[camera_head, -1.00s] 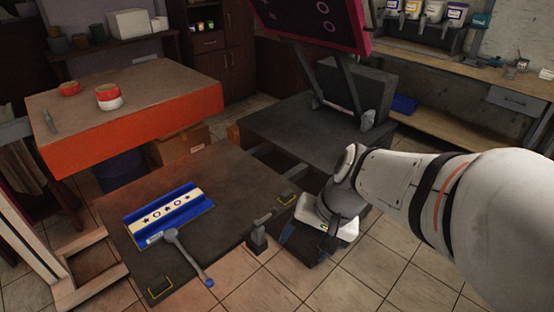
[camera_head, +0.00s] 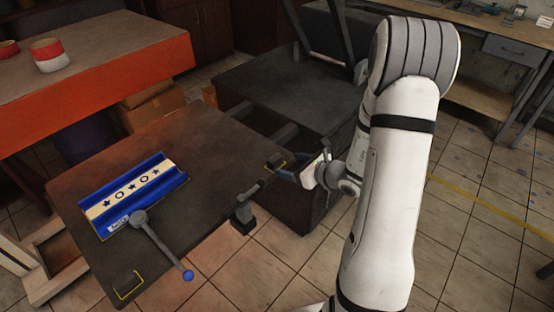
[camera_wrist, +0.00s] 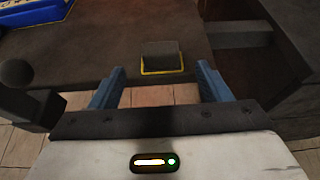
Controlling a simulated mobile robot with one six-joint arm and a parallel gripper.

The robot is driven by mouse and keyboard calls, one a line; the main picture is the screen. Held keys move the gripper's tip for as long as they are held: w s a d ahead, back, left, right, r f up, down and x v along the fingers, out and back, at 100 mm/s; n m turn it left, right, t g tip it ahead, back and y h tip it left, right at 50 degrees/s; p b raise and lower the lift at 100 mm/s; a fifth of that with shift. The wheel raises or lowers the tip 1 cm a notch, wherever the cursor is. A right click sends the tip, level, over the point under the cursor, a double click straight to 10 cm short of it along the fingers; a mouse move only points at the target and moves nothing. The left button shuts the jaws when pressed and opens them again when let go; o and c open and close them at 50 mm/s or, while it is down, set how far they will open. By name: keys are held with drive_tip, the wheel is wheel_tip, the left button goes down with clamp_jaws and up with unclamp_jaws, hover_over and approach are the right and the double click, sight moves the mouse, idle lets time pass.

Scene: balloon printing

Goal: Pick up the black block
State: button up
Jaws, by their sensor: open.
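A small black block (camera_head: 275,161) sits within a yellow outline at the right corner of the dark table. In the wrist view the black block (camera_wrist: 161,54) is upright on the table edge, just ahead of and between the fingertips. My gripper (camera_head: 290,176) is open and empty beside that corner, coming in from the right. In the wrist view its two blue fingers (camera_wrist: 161,72) are spread with a gap between them, and the block appears beyond their tips, not gripped.
A blue tray-like frame with a star-patterned strip (camera_head: 131,196) lies on the dark table (camera_head: 190,150). A grey lever with a blue knob (camera_head: 163,247) crosses the table's front edge. A dark press body (camera_head: 290,90) stands behind. An orange table (camera_head: 110,85) is at upper left.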

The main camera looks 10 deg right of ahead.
sight(277, 159)
drive_tip(key=x, duration=0.3)
drive_tip(key=p+x, duration=0.1)
drive_tip(key=x, duration=0.2)
drive_tip(key=shift+w+a+r, duration=0.1)
drive_tip(key=shift+w+a, duration=0.15)
drive_tip(key=shift+w, duration=0.1)
drive_tip(key=shift+c, duration=0.4)
drive_tip(key=c, duration=1)
drive_tip(key=shift+r, duration=0.15)
